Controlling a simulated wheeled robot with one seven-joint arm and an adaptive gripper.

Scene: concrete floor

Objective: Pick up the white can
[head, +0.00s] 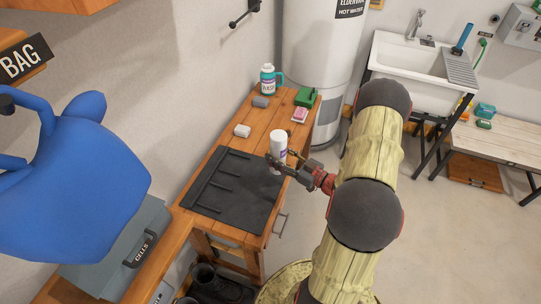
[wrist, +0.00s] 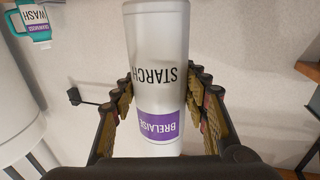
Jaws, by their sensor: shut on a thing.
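The white can (head: 279,146) has a purple band and stands upright in the head view, at the right edge of the dark mat on the wooden bench. In the wrist view the white can (wrist: 158,75) fills the middle, its "STARCH" and "BRELAISE" lettering upside down. My gripper (head: 282,163) reaches in from the right and is shut on the can. Its fingers show on both sides of the can in the wrist view (wrist: 160,115). I cannot tell whether the can's base touches the bench.
The dark ribbed mat (head: 232,205) covers the front of the bench (head: 258,122). Behind are a teal wash jug (head: 268,80), a grey item (head: 261,102), a white item (head: 242,131), a pink block (head: 300,115) and a green item (head: 306,97). A blue bag (head: 85,185) hangs at left.

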